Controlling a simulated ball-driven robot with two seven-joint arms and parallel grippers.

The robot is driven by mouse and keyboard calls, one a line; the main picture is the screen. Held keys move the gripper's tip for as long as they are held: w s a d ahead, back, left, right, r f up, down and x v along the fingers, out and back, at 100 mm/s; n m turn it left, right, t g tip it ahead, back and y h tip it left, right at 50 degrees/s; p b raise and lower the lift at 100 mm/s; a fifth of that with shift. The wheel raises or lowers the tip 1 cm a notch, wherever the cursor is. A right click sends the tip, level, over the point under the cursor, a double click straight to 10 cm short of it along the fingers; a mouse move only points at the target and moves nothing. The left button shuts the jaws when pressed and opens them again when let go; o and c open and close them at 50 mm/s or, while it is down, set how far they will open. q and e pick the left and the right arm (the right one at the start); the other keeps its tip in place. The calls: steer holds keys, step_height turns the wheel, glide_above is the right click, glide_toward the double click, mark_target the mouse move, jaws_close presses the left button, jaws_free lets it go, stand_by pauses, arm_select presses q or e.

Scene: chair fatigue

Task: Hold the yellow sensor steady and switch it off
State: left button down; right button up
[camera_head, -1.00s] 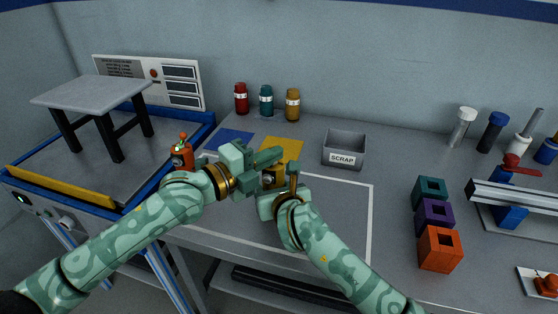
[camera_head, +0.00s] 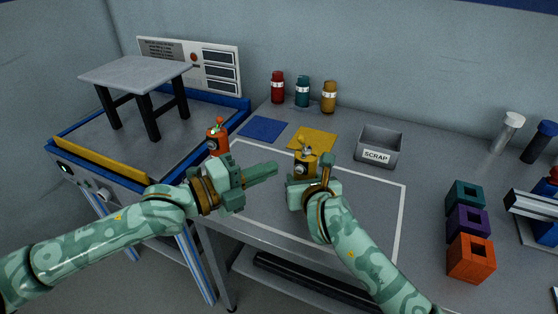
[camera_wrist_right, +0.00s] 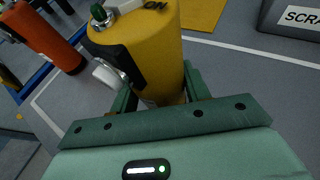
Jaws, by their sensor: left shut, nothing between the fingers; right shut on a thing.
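The yellow sensor (camera_head: 304,164) stands upright in front of the yellow square, with a small lever on top. My right gripper (camera_head: 312,180) is shut on it. The right wrist view shows the sensor's body (camera_wrist_right: 155,50) between the fingers, with "ON" readable at its top, a dark green knob and a silver lever. Its lower part is hidden by my gripper. My left gripper (camera_head: 273,169) is shut and empty, left of the sensor and apart from it, pointing right.
An orange sensor (camera_head: 217,138) with a green light stands at left by the blue-edged test bench (camera_head: 235,120). A grey scrap bin (camera_head: 379,158) is behind right. Teal, purple and orange blocks (camera_head: 469,258) stand at right. The white-outlined area (camera_head: 365,210) right of my right gripper is clear.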

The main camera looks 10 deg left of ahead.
stand_by(0.4)
steer(key=o, duration=1.1)
steer(key=shift+s, duration=0.1)
